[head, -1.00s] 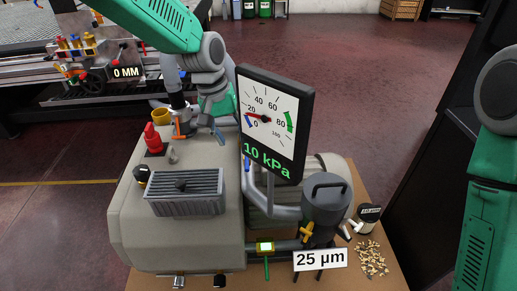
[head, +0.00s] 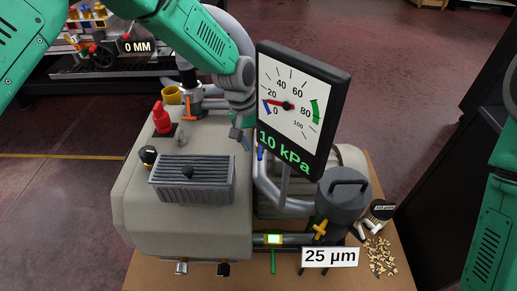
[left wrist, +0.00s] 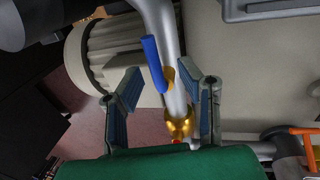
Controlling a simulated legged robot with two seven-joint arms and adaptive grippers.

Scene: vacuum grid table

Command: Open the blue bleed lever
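The blue bleed lever (left wrist: 153,64) sits on a grey pipe (left wrist: 168,35) with a brass fitting (left wrist: 178,126) in the left wrist view. In the head view a small part of the lever (head: 260,152) shows beside the gauge's left edge. My left gripper (left wrist: 163,84) is open, with one finger on each side of the pipe and lever. I see no clear contact with the lever. In the head view the left gripper (head: 240,136) points down just left of the gauge and is partly hidden by its own wrist. My right gripper is out of view.
The gauge (head: 297,105) reads 10 kPa and stands close to my left wrist. A grey tank (head: 190,225) with a finned cover (head: 192,183), red knob (head: 161,118) and orange handle (head: 188,105) lies left. A dark canister (head: 342,205) stands front right.

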